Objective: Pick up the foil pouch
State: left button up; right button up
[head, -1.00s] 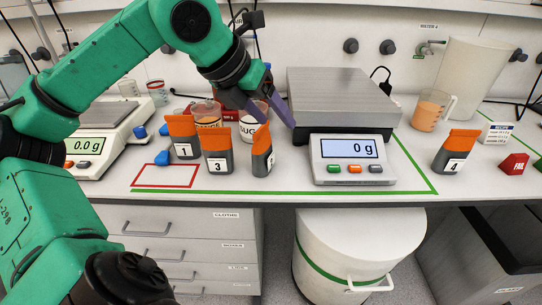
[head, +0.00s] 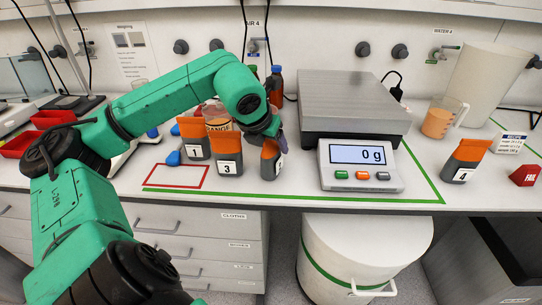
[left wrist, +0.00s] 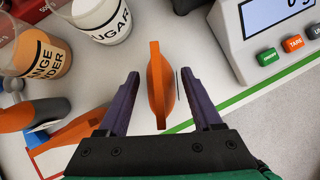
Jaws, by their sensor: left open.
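Several foil pouches with orange tops and dark grey bodies stand on the bench: pouch 1 (head: 196,147), pouch 3 (head: 228,165), a third pouch (head: 270,162) whose number I cannot read, and pouch 4 (head: 461,168) at the right. My left gripper (head: 277,138) is at the top of the third pouch in the head view, partly hidden by its own arm. In the left wrist view, my left gripper (left wrist: 160,76) is open, with a purple finger on each side of an upright orange pouch (left wrist: 158,88). Gaps show on both sides. My right gripper is not in view.
A scale (head: 360,168) reading 0 g stands close to the right of the third pouch. An orange powder cup (left wrist: 36,52) and a sugar cup (left wrist: 104,18) stand nearby. A red rectangle (head: 176,176) marks bare bench at the left. A beaker (head: 438,120) stands farther right.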

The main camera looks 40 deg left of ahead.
pick_arm(q)
grip_shut()
jog(key=shift+r, duration=0.1)
dwell(1.2)
